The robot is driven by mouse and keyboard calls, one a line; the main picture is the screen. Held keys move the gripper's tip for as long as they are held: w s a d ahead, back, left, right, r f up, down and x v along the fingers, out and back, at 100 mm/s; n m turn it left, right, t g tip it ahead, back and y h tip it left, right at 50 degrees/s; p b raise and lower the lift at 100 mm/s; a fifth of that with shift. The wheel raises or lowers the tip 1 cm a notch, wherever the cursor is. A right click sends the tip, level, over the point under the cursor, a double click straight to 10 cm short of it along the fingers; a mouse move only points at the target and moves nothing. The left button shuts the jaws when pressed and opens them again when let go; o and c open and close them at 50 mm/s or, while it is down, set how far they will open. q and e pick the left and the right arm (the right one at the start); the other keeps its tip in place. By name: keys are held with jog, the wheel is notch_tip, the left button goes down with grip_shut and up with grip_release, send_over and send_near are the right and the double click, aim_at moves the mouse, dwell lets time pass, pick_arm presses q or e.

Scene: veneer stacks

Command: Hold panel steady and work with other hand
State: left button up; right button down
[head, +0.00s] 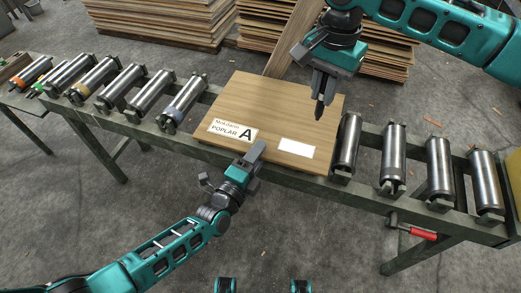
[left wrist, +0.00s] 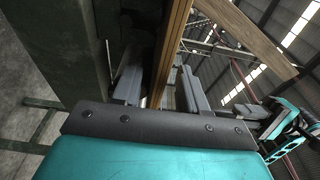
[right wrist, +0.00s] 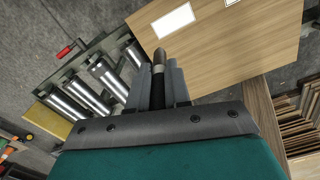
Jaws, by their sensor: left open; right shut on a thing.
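A light wooden panel (head: 270,105) lies on the roller conveyor. It bears a printed label (head: 232,130) reading "POPLAR A" and a blank white label (head: 297,148). My left gripper (head: 256,152) is at the panel's front edge. In the left wrist view the panel's edge (left wrist: 172,50) runs between the open fingers (left wrist: 160,90); I cannot tell whether they touch it. My right gripper (head: 321,88) is shut on a dark pen-like marker (head: 320,109), tip down above the panel's right part. The marker (right wrist: 159,62) also shows in the right wrist view, near the blank label (right wrist: 173,20).
Steel rollers (head: 147,92) lie left of the panel and more rollers (head: 393,155) lie right. A red-handled tool (head: 418,232) hangs at the conveyor's front rail. Veneer stacks (head: 160,22) stand on the floor behind.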

pick_arm(q)
jog(key=shift+x, duration=0.9)
grip_shut()
pick_arm(e)
jog(key=shift+t+y, duration=0.8)
jog(key=shift+t, duration=0.1)
jog(key=shift+w+a+f, duration=0.15)
jog(key=shift+a+f, duration=0.7)
jog(key=shift+f, duration=0.9)
jog(key=shift+w+a+f, duration=0.1)
jog(key=shift+a+f, duration=0.75)
jog(key=shift+f, duration=0.95)
jog(key=shift+w+a+f, duration=0.15)
jog(key=shift+a+f, duration=0.7)
jog(key=shift+f, duration=0.9)
